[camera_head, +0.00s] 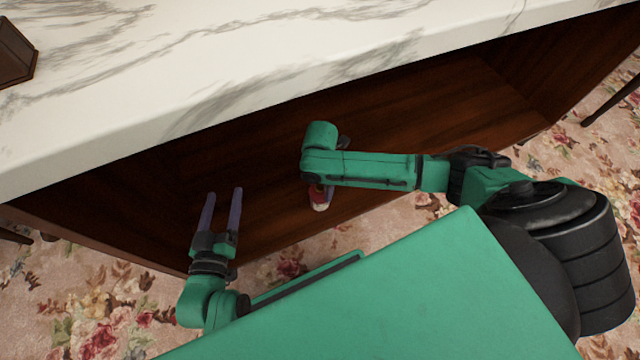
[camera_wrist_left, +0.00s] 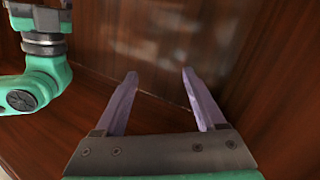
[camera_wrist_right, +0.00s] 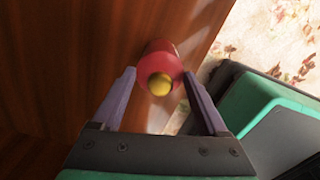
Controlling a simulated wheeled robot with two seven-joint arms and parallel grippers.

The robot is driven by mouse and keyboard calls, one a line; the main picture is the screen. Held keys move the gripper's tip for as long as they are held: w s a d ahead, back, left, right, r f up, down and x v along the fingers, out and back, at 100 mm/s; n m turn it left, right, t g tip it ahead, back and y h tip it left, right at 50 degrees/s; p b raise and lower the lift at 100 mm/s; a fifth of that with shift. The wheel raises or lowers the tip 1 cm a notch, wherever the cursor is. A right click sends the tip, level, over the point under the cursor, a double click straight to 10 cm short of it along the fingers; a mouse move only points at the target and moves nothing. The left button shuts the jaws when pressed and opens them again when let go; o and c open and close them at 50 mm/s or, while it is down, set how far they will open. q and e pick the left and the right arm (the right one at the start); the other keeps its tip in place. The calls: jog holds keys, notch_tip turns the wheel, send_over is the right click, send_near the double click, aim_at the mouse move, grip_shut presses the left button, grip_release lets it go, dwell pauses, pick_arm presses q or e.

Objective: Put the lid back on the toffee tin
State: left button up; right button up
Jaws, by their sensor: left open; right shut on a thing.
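A red round thing with a yellow knob (camera_wrist_right: 163,62) is between the fingers of my right gripper (camera_wrist_right: 158,76) in the right wrist view. It looks like the lid; I cannot tell whether the tin is under it. In the head view a small red and pale thing (camera_head: 319,198) shows below my right wrist, which hides most of that gripper. My left gripper (camera_head: 225,191) is open and empty over the dark wood, its fingers apart in the left wrist view (camera_wrist_left: 160,76). No separate toffee tin can be made out.
A dark wooden recess (camera_head: 420,115) lies under a white marble slab (camera_head: 300,50), whose front edge overhangs it. A dark brown object (camera_head: 14,55) stands on the slab at far left. Floral carpet (camera_head: 95,310) surrounds the wood.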

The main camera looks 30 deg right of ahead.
jog(key=o, duration=1.4)
jog(key=shift+c, duration=0.2)
